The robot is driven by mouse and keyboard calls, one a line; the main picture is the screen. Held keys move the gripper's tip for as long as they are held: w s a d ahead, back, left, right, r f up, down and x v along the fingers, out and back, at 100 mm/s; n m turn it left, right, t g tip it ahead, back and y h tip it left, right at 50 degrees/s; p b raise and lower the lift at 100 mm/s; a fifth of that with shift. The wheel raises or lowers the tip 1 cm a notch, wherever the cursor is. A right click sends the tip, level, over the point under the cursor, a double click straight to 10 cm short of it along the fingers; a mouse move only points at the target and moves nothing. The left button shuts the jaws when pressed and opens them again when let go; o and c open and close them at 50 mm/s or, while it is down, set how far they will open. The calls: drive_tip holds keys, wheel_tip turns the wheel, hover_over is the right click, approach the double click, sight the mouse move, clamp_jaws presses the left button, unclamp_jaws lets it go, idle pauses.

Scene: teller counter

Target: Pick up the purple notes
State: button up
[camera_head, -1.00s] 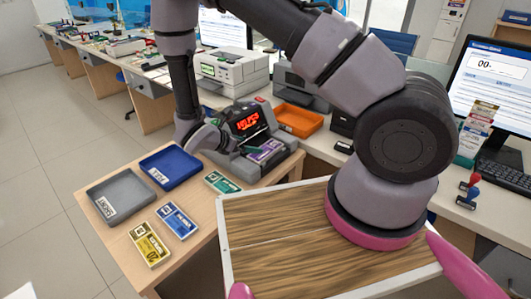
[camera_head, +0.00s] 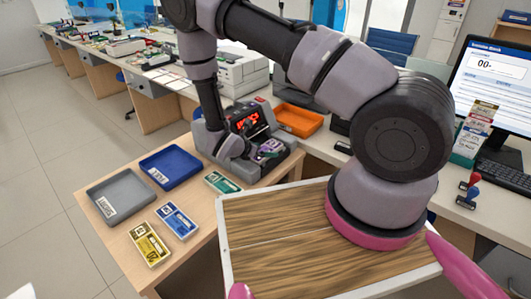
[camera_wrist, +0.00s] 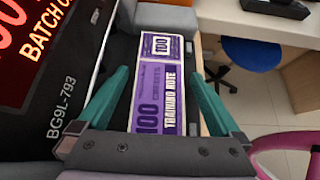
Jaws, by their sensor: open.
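The purple notes (camera_wrist: 158,95), a banded bundle printed "100 TRAINING NOTE", lie in the grey tray part of the counting machine (camera_head: 222,147) with the red display. In the head view the purple notes (camera_head: 270,147) are partly hidden by my gripper. My gripper (camera_wrist: 160,78) is open in the wrist view. Its two green fingers stand on either side of the bundle with a gap to each long edge. In the head view my gripper (camera_head: 256,152) is right at the machine's tray. Whether the fingertips reach down to the notes' level is unclear.
On the wooden desk are a green bundle (camera_head: 221,183), a blue bundle (camera_head: 177,221), a yellow bundle (camera_head: 149,244), a grey tray (camera_head: 122,196) and a blue tray (camera_head: 170,167). An orange tray (camera_head: 298,120) lies behind the machine. A monitor (camera_head: 493,85) stands right.

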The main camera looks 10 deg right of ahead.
drive_tip(key=c, duration=1.5)
